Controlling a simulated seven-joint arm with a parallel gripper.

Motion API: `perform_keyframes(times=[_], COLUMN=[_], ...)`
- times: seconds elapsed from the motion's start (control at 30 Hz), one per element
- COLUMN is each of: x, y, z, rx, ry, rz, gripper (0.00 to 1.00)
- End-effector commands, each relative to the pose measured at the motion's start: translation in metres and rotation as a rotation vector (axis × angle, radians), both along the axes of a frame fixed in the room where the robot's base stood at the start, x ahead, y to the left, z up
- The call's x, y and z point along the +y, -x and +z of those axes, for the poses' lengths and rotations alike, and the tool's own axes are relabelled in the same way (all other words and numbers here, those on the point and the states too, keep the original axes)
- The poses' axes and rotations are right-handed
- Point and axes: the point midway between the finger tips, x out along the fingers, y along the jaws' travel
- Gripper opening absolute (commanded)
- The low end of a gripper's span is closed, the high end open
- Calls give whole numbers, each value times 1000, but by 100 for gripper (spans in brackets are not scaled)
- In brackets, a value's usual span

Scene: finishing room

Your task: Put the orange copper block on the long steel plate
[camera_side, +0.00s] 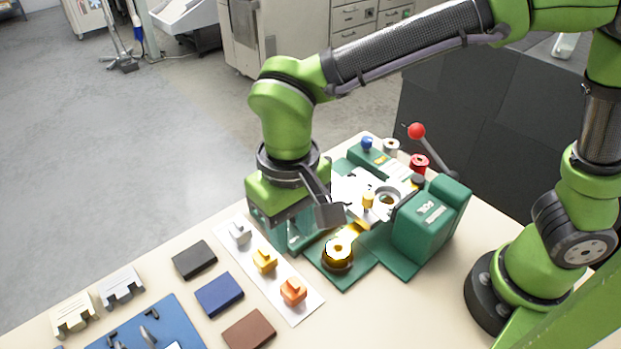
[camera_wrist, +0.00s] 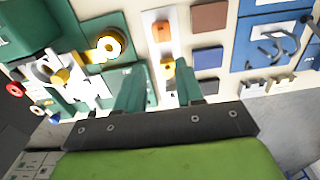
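The orange copper block (camera_side: 293,291) is a small stepped block at the near end of a long pale strip (camera_side: 308,309). It also shows near the top of the wrist view (camera_wrist: 161,30). A pale metal plate (camera_side: 348,188) lies on the green machine. I cannot tell for sure which of these is the long steel plate. My gripper (camera_side: 280,242) is above the table, between the strip's far end and the machine. In the wrist view its two teal fingers (camera_wrist: 159,68) are apart, with nothing visibly held. The copper block is clear of them.
A yellow block (camera_side: 264,261) and a grey block (camera_side: 240,234) share the strip. The green machine (camera_side: 428,222) with a glowing brass ring (camera_side: 338,252) stands right. Black, blue (camera_side: 219,294) and brown pads, pale brackets and a blue tray (camera_side: 168,320) lie left.

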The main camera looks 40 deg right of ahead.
Motion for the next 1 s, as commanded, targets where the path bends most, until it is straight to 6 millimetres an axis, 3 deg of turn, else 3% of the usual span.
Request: perform_keyframes(times=[0.13, 0.23, 0.4, 0.5, 0.7, 1.0], x=[-45, -94, -175, -208, -242, -248], y=[-11, -15, 0, 14, 33, 36], z=[27, 49, 73, 77, 77, 76], rx=[-57, -136, -316, -422, -558, -584], ry=[-73, -146, -242, -267, -277, -276], rz=[-57, -116, -221, -270, -331, -339], gripper=[37, 37, 37, 37, 37, 37])
